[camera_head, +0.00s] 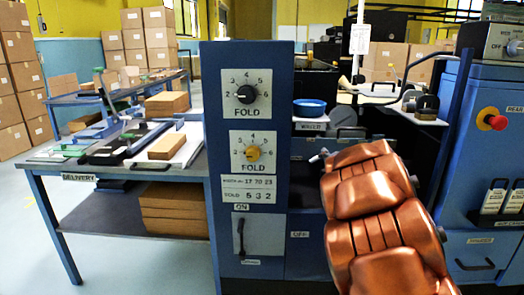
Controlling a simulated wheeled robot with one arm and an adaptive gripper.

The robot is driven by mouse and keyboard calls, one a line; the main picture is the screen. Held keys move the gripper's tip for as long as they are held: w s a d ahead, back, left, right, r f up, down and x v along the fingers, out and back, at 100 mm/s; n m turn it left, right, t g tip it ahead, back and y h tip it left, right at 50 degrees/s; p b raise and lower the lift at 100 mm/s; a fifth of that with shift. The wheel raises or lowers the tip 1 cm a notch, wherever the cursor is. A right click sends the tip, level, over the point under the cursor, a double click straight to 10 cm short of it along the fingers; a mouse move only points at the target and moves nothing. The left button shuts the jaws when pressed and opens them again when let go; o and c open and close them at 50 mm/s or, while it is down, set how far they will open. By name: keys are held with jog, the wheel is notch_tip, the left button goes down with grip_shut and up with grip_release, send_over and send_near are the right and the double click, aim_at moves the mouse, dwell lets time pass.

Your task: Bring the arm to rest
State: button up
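My copper-coloured arm (380,215) rises from the bottom edge right of centre, in front of the blue machine. Its upper end tilts to the left, near the small pale piece (318,157), which I cannot identify. I cannot make out my gripper or its fingers; the arm's own links may hide them. I see nothing held.
A blue control column (249,220) with two FOLD dials stands close on the left of my arm. The delivery table (50,160) is further left, a blue cabinet (480,190) with a red button (497,122) at right. Open floor (130,265) lies bottom left.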

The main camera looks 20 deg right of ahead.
jog(key=s+r+m+g+h+p, duration=0.5)
jog(key=s+r+m+p, duration=0.65)
jog(key=s, duration=0.35)
jog(key=s+a+m+g+y+p, duration=0.2)
jog(key=s+a+p, duration=0.3)
jog(key=s+a, duration=0.3)
jog(key=s+a+m+g+y+p, duration=0.3)
jog(key=s+a, duration=0.5)
jog(key=s, duration=0.8)
jog(key=s+a+m+g+y+p, duration=0.2)
jog(key=s+a+m+g+p, duration=0.4)
jog(key=s+a, duration=0.3)
jog(key=s, duration=0.4)
jog(key=shift+r+y+p, duration=0.3)
jog(key=shift+r+y, duration=0.05)
jog(key=shift+y, duration=0.05)
jog(key=shift+d, duration=0.1)
